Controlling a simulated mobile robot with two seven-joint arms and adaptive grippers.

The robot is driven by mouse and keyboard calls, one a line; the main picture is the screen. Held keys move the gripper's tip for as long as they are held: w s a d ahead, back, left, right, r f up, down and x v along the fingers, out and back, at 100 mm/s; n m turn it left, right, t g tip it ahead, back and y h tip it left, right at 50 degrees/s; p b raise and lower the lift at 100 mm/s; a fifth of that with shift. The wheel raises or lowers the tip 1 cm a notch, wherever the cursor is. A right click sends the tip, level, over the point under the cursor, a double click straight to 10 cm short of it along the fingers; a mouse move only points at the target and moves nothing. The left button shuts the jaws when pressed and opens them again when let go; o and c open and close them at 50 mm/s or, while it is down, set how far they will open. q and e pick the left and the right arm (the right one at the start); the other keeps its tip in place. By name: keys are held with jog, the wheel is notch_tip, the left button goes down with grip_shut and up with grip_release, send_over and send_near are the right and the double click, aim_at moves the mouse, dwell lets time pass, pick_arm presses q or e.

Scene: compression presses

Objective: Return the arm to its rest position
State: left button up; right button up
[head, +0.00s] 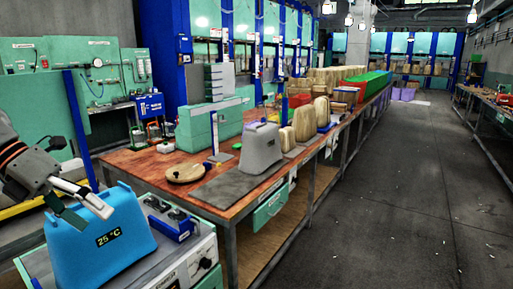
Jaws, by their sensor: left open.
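My left arm comes in from the left edge, and its gripper (88,215) is open and appears empty. It is in front of or above the top of a blue block-shaped container (118,245) with a "25 °C" display. I cannot tell whether the fingers touch it. The container stands on a bench-top unit (180,262) with a dial at the lower left. My right gripper is not in view.
A long wooden workbench (150,172) runs into the distance. It bears a grey block (260,150) on a dark mat (215,192), a round wooden disc (187,172), green blocks (197,130) and several wooden pieces. The floor aisle (400,170) at right is clear.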

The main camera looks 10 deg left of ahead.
pick_arm(q)
notch_tip(320, 180, down, 32)
jog(key=w+n+t+b, duration=0.25)
jog(key=n+t, duration=1.05)
jog(key=n, duration=0.8)
jog(key=s+d+f+n+g+y+b, duration=0.1)
jog(key=s+d+f+n, duration=0.3)
jog(key=f, duration=0.3)
jog(key=s+d+f+n+g+y+b, duration=0.1)
jog(key=s+d+f+n+g+y, duration=0.1)
jog(key=s+d+f+n, duration=0.3)
jog(key=s+d+f+n+g+y+b, duration=0.1)
jog(key=s+d+f+n, duration=0.4)
jog(key=d+f, duration=0.3)
notch_tip(320, 180, down, 3)
jog(key=shift+s+g+y, duration=0.3)
jog(key=shift+y, duration=0.1)
